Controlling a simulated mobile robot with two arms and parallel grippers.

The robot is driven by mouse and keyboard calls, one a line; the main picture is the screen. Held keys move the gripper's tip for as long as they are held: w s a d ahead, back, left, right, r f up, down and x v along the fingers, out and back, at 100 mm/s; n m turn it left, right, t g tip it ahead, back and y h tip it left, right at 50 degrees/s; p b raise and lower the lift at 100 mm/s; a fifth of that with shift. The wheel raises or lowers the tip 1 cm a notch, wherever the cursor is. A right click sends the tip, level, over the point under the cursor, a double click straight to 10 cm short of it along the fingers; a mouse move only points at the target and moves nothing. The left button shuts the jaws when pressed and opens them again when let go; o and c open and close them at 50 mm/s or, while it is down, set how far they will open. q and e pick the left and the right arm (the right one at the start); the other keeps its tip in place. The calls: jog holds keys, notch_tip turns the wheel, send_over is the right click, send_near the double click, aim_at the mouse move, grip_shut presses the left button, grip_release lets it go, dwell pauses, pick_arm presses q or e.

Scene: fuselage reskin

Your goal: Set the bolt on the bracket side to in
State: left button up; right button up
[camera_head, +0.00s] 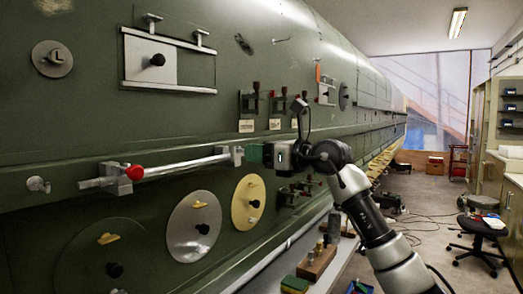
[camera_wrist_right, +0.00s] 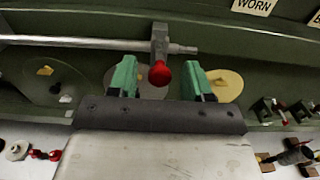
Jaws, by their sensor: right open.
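A long metal bar (camera_head: 185,165) runs along the green fuselage side between a left bracket (camera_head: 117,180) with a red knob (camera_head: 134,172) and a right bracket (camera_head: 232,155). My right gripper (camera_head: 256,153) is just beside the right bracket in the head view. In the right wrist view, my right gripper (camera_wrist_right: 160,82) is open, with green fingers on either side of a red knob (camera_wrist_right: 160,73) on a bracket (camera_wrist_right: 160,40) around the bar. Contact with the knob cannot be told. My left gripper is not in view.
Round covers in silver (camera_head: 193,227) and yellow (camera_head: 248,202) sit below the bar. A plate with a black knob (camera_head: 157,60) is above. Small clamps with labels (camera_head: 246,126) are to the right. A ledge holds a wooden block (camera_head: 316,264); the floor beyond is partly clear.

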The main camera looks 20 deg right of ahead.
jog(key=shift+c, duration=0.4)
grip_shut()
jog(key=shift+w+a+r+p, duration=0.15)
jog(key=shift+w+p, duration=0.05)
jog(key=shift+p, duration=0.15)
jog(key=shift+p+x, duration=0.6)
jog(key=shift+x, duration=0.4)
jog(key=shift+s, duration=0.1)
jog(key=shift+c, duration=1.1)
grip_release()
jog(key=o, duration=0.3)
jog(key=shift+w+a, duration=0.15)
jog(key=shift+w, duration=0.1)
